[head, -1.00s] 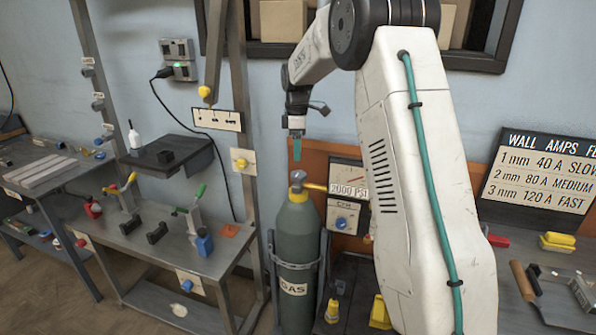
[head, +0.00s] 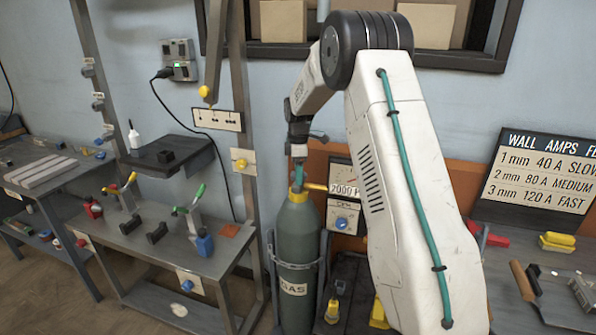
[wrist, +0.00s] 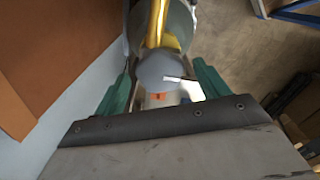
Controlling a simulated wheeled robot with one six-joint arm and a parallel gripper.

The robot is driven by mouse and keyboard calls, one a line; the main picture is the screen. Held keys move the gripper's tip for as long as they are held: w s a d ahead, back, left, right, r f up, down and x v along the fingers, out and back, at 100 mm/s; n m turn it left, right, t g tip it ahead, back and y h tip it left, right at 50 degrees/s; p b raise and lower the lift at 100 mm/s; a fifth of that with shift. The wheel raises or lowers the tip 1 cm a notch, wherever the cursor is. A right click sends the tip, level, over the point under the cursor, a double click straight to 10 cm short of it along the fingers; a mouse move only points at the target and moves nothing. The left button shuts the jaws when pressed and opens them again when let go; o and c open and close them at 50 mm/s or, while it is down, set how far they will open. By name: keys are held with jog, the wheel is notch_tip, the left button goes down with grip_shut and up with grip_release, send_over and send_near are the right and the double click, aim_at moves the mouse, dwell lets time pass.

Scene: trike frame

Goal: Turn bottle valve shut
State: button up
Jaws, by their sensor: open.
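The dark green gas bottle (head: 296,245) stands upright in a metal holder, with a yellow collar around its neck and a GAS label. My gripper (head: 298,177) points straight down over its top. In the wrist view the round grey valve knob (wrist: 157,72) lies between the two teal fingers of my gripper (wrist: 163,84). The fingers are open, one on each side of the knob. I cannot tell whether either finger touches it. The knob bears a white mark near its right edge. In the head view the fingers mostly hide the knob.
A metal workbench (head: 150,245) with clamps stands left. A brown board and wall (wrist: 60,50) are close on the left in the wrist view.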

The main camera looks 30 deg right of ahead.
jog(key=c, duration=1)
